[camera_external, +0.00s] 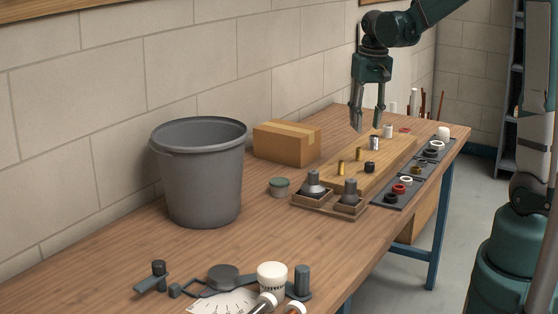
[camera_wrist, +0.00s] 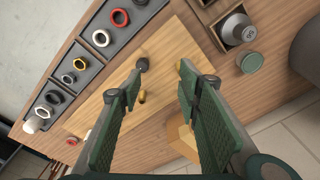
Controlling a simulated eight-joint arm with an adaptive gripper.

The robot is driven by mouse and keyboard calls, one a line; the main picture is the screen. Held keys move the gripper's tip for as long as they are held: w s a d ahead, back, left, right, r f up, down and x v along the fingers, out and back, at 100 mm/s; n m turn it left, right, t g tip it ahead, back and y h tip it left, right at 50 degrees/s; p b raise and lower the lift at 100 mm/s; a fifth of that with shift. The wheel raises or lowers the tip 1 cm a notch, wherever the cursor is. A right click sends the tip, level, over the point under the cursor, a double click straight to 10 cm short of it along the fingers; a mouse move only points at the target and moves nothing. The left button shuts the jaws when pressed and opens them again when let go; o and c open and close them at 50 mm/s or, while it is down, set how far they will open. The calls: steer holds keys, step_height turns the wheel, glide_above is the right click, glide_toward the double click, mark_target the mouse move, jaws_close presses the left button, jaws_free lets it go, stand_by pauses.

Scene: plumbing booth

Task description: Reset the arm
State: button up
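My gripper (camera_external: 369,115) hangs from the arm above the far half of the workbench, over the wooden board (camera_external: 389,160). Its two fingers are spread apart with nothing between them in the external view. In the wrist view my gripper (camera_wrist: 162,75) also shows open, with the board (camera_wrist: 160,45) below it. A small brass fitting (camera_wrist: 142,97) and a dark fitting (camera_wrist: 142,65) lie beneath, near the left finger. The fingertips appear above the board and not touching anything.
A grey bucket (camera_external: 200,175) and a cardboard box (camera_external: 287,143) stand along the wall. A dark tray with rings (camera_external: 408,180) lies at the right edge. Weights sit in a wooden holder (camera_external: 322,205). A gauge and tools (camera_external: 225,300) lie in front.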

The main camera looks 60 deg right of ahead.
steer(key=s+a+r+n+t, duration=0.2)
steer(key=s+a, duration=0.3)
steer(key=a, duration=0.5)
steer(key=s+a+r+n+t, duration=0.2)
steer(key=s+a, duration=0.3)
steer(key=a, duration=0.5)
steer(key=s+a+r+n+t, duration=0.2)
steer(key=s+a+n, duration=0.2)
steer(key=a, duration=0.6)
steer(key=shift+s+r+n, duration=0.3)
steer(key=shift+s+r, duration=0.05)
steer(key=shift+s, duration=0.05)
steer(key=shift+w+r, duration=0.1)
stand_by(0.8)
